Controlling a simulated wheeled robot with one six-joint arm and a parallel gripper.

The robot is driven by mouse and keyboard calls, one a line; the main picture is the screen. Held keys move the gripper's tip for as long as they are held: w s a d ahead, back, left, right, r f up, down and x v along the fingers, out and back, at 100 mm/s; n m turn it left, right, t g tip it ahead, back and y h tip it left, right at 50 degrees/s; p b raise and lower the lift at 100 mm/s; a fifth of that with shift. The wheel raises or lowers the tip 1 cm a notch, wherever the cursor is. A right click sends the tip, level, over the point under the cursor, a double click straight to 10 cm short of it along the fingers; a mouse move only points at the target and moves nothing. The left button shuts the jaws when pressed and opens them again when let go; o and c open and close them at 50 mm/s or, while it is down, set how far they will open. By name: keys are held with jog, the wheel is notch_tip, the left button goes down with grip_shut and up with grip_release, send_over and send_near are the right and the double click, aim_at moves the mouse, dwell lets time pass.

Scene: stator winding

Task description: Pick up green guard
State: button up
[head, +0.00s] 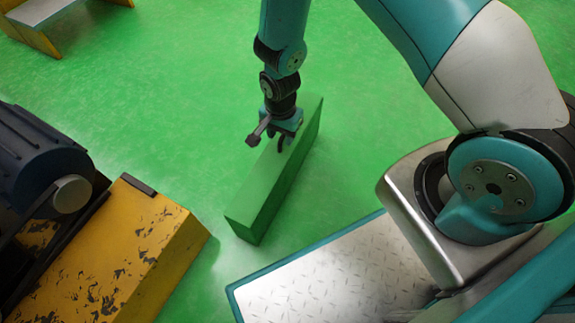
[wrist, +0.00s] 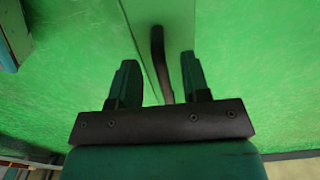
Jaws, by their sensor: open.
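The green guard (head: 268,195) is a long green block on the green floor, in the middle of the head view. My gripper (head: 282,143) is over the far half of the guard, pointing down. In the wrist view my gripper (wrist: 159,62) is open, with one finger on each side of the handle. The handle runs between the fingers, with a gap visible on both sides. Its lower end is hidden behind the gripper's dark crossbar.
A worn yellow machine base (head: 130,255) with a dark motor (head: 45,165) stands at left. A yellow-edged bench (head: 35,12) is at the top left. My metal-plated base is at the lower right. Green floor (head: 170,90) is clear around the guard's far and left sides.

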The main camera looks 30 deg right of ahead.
notch_tip(320, 180, down, 2)
jog(key=shift+f+b, duration=0.25)
jog(key=shift+b, duration=0.1)
jog(key=shift+r, duration=0.15)
grip_shut()
jog(key=shift+r, duration=0.1)
